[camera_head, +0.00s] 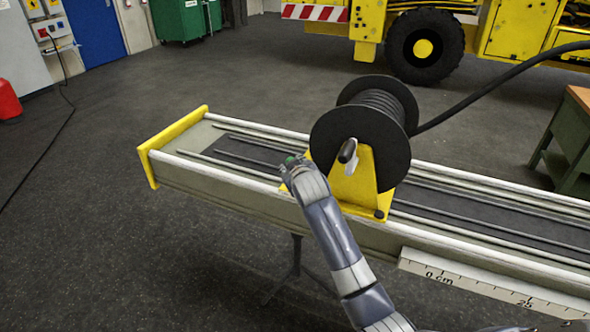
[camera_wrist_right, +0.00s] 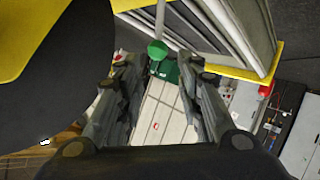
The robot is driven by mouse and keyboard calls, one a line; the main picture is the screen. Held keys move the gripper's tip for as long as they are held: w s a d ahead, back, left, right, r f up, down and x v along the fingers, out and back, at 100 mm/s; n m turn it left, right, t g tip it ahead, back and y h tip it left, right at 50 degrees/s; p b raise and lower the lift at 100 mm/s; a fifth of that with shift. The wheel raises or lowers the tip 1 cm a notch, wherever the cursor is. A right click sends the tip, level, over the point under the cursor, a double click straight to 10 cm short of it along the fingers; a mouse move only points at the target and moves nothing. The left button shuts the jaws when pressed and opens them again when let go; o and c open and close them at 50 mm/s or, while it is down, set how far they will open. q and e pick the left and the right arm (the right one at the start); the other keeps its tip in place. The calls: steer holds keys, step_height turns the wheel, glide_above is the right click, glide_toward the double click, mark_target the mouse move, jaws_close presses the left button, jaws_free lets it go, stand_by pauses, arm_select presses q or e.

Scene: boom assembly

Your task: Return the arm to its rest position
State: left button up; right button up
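My right arm reaches in from the lower right in the head view. Its gripper end (camera_head: 293,170) is beside the yellow stand (camera_head: 355,185) of the black cable reel (camera_head: 362,125), over the near rail of the long trough (camera_head: 235,178). In the right wrist view my right gripper (camera_wrist_right: 155,64) is open, with its two fingers well apart. A green ball knob (camera_wrist_right: 157,48) on a grey rod shows between the fingertips, with a gap to either finger. I cannot tell its depth from the tips. My left gripper is not in view.
A cable runs from the reel to the upper right. A ruler strip (camera_head: 490,290) is on the trough's near side. A workbench (camera_head: 570,130) stands at the right and a yellow vehicle (camera_head: 425,45) behind. The floor (camera_head: 90,240) at the left is mostly clear.

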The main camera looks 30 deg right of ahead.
steer(key=shift+s+a+r, duration=0.15)
steer(key=shift+s+r, duration=0.1)
steer(key=shift+s, duration=0.3)
